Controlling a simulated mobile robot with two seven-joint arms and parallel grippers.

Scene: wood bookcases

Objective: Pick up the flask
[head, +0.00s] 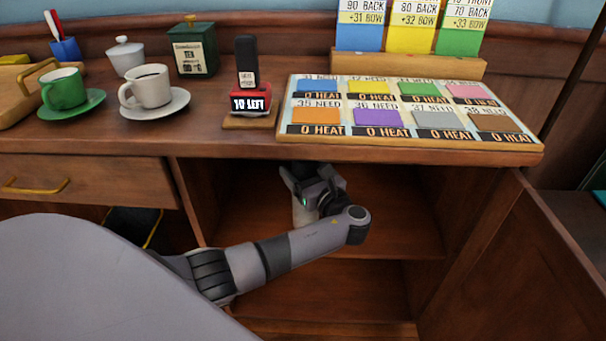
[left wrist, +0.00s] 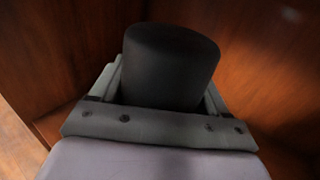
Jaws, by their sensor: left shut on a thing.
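My left arm reaches in from the left to the open compartment under the wooden counter. My left gripper (head: 308,184) is inside that compartment, partly hidden behind its own wrist. In the left wrist view, a dark, round-topped cylinder, the flask (left wrist: 172,62), stands between the two fingers. The gripper is shut on it, with a finger at each side. The flask's lower part is hidden by the gripper. In the head view a small pale patch shows just below the gripper; I cannot tell whether it is the flask. My right gripper is not in view.
The counter's front edge (head: 230,147) overhangs the compartment. An open cabinet door (head: 520,270) stands at the right. A shelf board (head: 400,240) lies below the gripper. On the counter are a card board (head: 350,87), a white cup (head: 150,87) and a green cup (head: 63,90).

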